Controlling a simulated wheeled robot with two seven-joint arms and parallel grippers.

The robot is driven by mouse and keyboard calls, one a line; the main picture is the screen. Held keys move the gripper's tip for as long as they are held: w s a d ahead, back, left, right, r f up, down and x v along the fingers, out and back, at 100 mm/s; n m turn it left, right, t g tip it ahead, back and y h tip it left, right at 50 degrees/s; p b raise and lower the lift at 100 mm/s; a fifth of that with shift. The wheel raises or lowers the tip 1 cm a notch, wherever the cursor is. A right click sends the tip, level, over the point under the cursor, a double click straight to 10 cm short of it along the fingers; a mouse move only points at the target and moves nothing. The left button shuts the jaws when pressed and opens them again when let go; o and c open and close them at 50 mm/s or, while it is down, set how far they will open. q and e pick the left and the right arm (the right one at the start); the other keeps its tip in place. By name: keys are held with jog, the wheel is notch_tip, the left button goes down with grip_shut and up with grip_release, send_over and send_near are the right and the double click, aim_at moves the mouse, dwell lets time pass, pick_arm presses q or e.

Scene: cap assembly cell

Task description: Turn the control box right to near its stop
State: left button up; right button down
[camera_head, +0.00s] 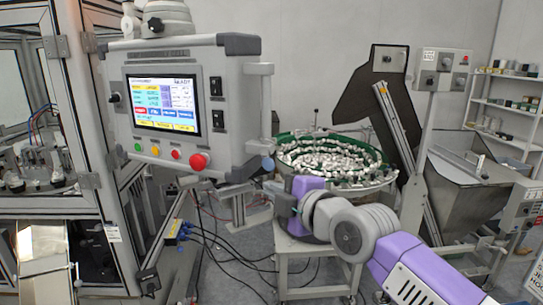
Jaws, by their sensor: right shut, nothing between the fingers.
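The control box (223,128) is a grey panel with dark corners, hanging at the upper left of the head view. It has a lit screen (162,104), dark switches, a row of small coloured buttons and a red mushroom button (198,161). A grey vertical handle (259,110) runs along its right side. My right gripper (274,188) is just below and right of the handle's lower end. It is shut and empty; whether it touches the handle I cannot tell. My left gripper is not in view.
A framed glass machine cell (86,125) stands at the left. Behind my right gripper is a round feeder bowl (375,179) full of small white parts. A metal hopper (465,190) and shelves (512,108) stand at the right. Dark cables (225,262) lie on the floor.

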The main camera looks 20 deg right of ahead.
jog(key=s+d+r+n+t, duration=0.2)
jog(key=s+r, duration=0.5)
jog(key=r, duration=0.1)
jog(key=p, duration=0.2)
send_near(269, 142)
jog(key=w+a+r, duration=0.2)
jog(key=w+a, duration=0.1)
jog(key=a, duration=0.2)
jog(key=shift+w+d+f, duration=0.1)
jog(key=shift+w+d, duration=0.25)
jog(key=shift+w, duration=0.25)
jog(key=shift+w+d, duration=0.3)
jog(key=shift+w, duration=0.3)
jog(key=shift+w+d, duration=0.4)
jog(key=shift+w, duration=0.1)
jog(key=shift+w, duration=0.1)
